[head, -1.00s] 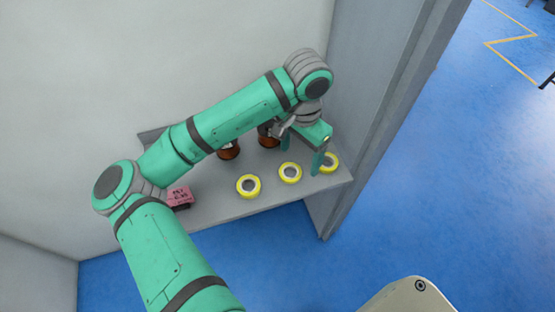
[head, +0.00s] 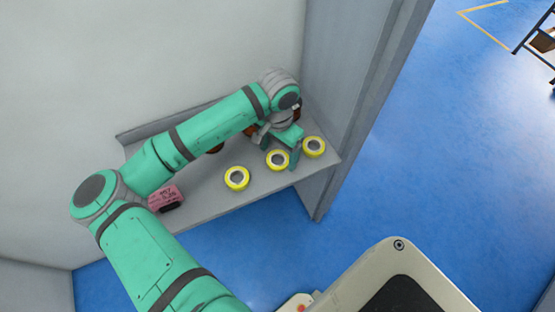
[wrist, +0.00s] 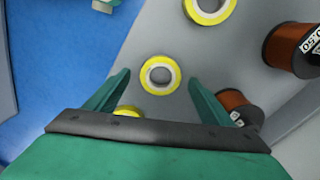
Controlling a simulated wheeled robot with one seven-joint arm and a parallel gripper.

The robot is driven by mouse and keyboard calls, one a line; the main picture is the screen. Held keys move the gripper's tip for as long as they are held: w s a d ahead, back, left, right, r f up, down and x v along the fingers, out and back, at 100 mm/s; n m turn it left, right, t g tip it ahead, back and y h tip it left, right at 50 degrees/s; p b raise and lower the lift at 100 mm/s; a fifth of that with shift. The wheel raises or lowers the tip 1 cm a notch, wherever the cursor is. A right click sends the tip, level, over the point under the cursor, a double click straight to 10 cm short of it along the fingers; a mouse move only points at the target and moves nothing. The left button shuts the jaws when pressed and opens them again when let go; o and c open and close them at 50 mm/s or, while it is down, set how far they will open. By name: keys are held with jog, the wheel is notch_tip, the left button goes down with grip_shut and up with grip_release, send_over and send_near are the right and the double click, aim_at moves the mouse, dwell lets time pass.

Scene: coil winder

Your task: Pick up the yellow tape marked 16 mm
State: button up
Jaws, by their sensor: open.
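Three yellow tape rolls lie flat in a row on a grey shelf: a left tape (head: 228,180), a middle tape (head: 269,163) and a right tape (head: 323,149). No size marking is readable on any, so I cannot tell which is 16 mm. My gripper (head: 281,152) is open and empty above the middle tape. In the wrist view the middle tape (wrist: 146,76) shows between and a little beyond the fingertips of my gripper (wrist: 160,82). The left tape (wrist: 227,12) is at the top edge; the right tape (wrist: 127,110) is partly hidden by my gripper.
Copper-brown wire spools stand behind the tapes; the wrist view shows one spool (wrist: 287,48) and another spool (wrist: 236,102). A pink labelled item (head: 163,193) is on the shelf's left part. A grey side panel (head: 340,110) rises at the right end.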

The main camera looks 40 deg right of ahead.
jog(key=shift+f, duration=0.9)
jog(key=shift+w, duration=0.1)
jog(key=c, duration=1.2)
jog(key=shift+r, duration=0.1)
